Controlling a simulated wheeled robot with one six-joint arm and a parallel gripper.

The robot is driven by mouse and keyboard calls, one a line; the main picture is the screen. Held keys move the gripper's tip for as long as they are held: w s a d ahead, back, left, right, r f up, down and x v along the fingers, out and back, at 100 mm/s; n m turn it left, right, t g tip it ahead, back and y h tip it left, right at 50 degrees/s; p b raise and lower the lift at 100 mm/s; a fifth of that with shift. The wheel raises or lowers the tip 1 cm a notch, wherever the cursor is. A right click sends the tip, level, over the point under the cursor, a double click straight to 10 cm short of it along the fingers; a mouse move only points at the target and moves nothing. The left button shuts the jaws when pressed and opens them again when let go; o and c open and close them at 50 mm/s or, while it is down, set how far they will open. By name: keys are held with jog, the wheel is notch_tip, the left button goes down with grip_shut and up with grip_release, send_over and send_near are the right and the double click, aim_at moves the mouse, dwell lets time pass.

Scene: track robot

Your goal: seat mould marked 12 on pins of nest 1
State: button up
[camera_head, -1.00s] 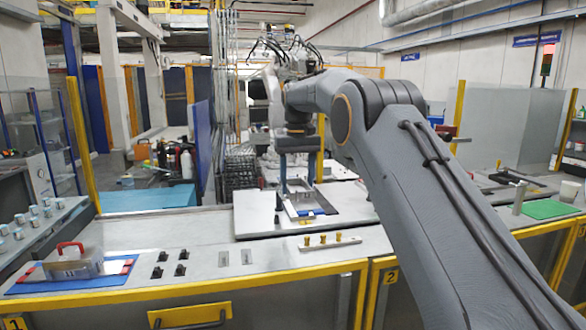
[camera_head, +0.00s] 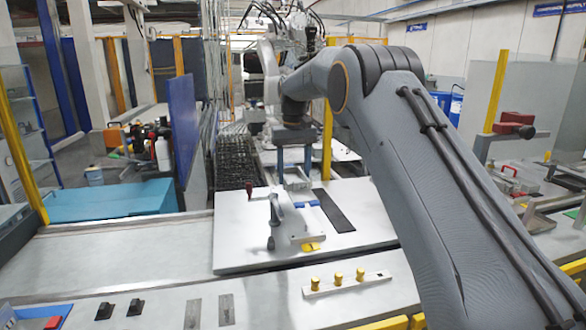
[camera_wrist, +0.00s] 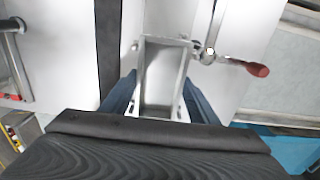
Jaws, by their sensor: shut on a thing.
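My gripper (camera_head: 294,165) has two blue fingers above the white plate in the head view. In the wrist view its fingers (camera_wrist: 162,95) are on both sides of a grey open metal box (camera_wrist: 164,72), and they hold it. This looks like the mould, but no number 12 is legible. A grey metal fixture (camera_head: 288,222) with a lever clamp stands on the white plate, below my gripper in the picture. The clamp's red handle (camera_wrist: 258,68) is right of the box in the wrist view. I cannot tell which place is nest 1, or whether the box touches anything below.
The white plate (camera_head: 350,235) lies on a grey bench, with a dark strip (camera_head: 334,211) on it. A bar with three yellow pegs (camera_head: 337,281) and small black blocks (camera_head: 120,309) are in front. A blue board (camera_head: 180,125) stands upright at left.

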aim_at(294, 180)
jog(key=shift+w+f, duration=0.3)
jog(key=shift+w, duration=0.1)
jog(key=shift+f+b, duration=1.05)
jog(key=shift+f, duration=1.25)
jog(key=shift+s+f, duration=0.15)
jog(key=shift+f, duration=0.2)
jog(key=shift+f+b, duration=0.3)
jog(key=shift+f, duration=0.95)
dwell(0.5)
jog(key=o, duration=1.6)
